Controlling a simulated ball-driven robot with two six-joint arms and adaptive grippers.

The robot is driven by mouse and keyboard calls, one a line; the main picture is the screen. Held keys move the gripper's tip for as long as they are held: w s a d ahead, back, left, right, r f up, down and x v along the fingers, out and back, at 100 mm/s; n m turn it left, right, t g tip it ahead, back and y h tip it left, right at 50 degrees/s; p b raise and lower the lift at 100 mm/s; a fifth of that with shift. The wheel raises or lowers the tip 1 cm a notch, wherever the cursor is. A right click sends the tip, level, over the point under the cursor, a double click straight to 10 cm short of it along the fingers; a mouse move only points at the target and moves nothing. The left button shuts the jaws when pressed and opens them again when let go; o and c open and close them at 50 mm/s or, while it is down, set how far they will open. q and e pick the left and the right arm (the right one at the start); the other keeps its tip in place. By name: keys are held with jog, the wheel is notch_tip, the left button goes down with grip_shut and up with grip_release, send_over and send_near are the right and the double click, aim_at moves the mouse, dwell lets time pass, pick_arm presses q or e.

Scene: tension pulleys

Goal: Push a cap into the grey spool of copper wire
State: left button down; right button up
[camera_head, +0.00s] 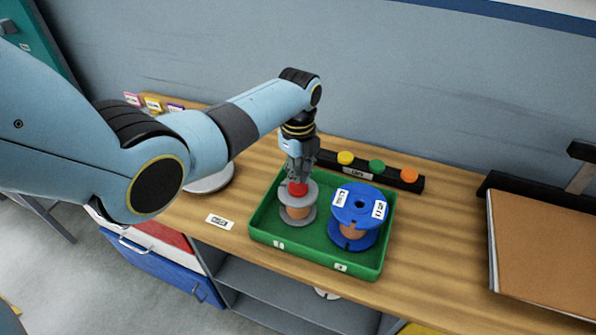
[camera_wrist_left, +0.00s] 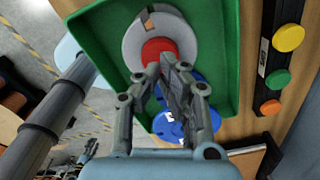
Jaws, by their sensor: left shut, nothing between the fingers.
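The grey spool of copper wire (camera_head: 297,213) stands upright in the left part of a green tray (camera_head: 314,261). A red cap (camera_head: 297,188) sits at the centre of its top flange. In the left wrist view the red cap (camera_wrist_left: 159,49) covers the middle of the grey flange (camera_wrist_left: 135,42); how deep it sits I cannot tell. My left gripper (camera_head: 295,176) points down right above the cap, its fingers closed together and empty. In the wrist view the fingertips (camera_wrist_left: 166,62) are at the cap's edge; whether they touch it is unclear. My right gripper is not in view.
A blue spool (camera_head: 357,204) stands in the tray to the right. A black rack (camera_head: 404,181) with yellow, green and orange caps lies behind the tray. A brown board (camera_head: 545,255) is at the far right. Bare wood lies between tray and board.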

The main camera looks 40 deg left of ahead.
pick_arm(q)
jog(key=shift+f+b, duration=0.9)
jog(key=shift+f, duration=0.25)
jog(key=shift+s+f, duration=0.15)
jog(key=shift+s, duration=0.05)
dwell(1.1)
notch_tip(320, 180, up, 3)
jog(key=p, duration=0.3)
jog(key=shift+w+f, duration=0.15)
notch_tip(320, 180, up, 2)
jog(key=shift+p, duration=0.4)
jog(key=shift+r, duration=1.25)
